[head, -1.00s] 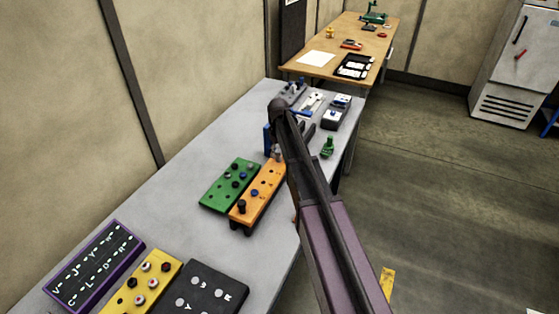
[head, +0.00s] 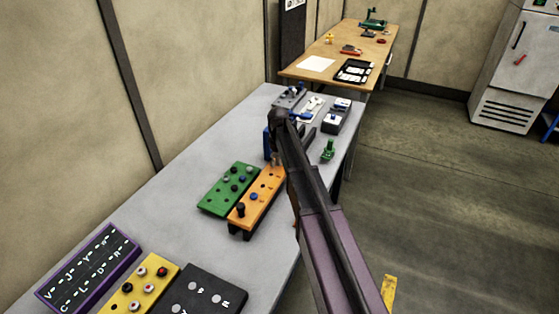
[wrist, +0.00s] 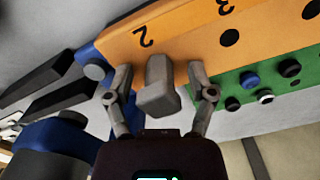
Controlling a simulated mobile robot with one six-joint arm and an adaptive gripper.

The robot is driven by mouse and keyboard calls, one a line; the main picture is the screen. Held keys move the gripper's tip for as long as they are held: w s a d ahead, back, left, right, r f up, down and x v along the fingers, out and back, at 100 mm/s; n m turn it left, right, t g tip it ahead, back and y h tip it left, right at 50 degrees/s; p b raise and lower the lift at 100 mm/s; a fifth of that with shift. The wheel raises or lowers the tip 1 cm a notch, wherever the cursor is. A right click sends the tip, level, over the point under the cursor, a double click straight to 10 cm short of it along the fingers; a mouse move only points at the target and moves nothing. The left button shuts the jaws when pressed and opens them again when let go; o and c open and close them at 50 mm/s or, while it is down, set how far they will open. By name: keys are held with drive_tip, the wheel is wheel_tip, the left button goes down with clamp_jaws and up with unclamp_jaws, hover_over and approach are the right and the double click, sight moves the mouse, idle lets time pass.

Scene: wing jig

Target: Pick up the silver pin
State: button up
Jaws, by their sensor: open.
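The silver pin (wrist: 160,88) stands on the orange board (wrist: 185,30) beside the printed number 2, seen close up in the wrist view. My gripper (wrist: 160,92) is open, with one finger on each side of the pin. Gaps show between the pin and both fingers. In the head view my gripper (head: 277,160) is over the far end of the orange board (head: 247,212), and my arm hides part of that area.
A green board (head: 217,200) with several pegs lies close beside the orange one. A blue object (wrist: 50,145) is near the gripper in the wrist view. Yellow, purple and black boards lie nearer on the grey table (head: 195,165). Small fixtures stand beyond my arm.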

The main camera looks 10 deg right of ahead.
clamp_jaws()
drive_tip(key=shift+r, duration=0.2)
wheel_tip(320, 180, up, 3)
drive_tip(key=p, duration=0.3)
drive_tip(key=shift+f, duration=0.1)
drive_tip(key=s+a+r+p, duration=0.1)
drive_tip(key=s+p, duration=0.1)
drive_tip(key=s, duration=1.4)
drive_tip(key=shift+a+r, duration=0.35)
drive_tip(key=shift+r, duration=0.05)
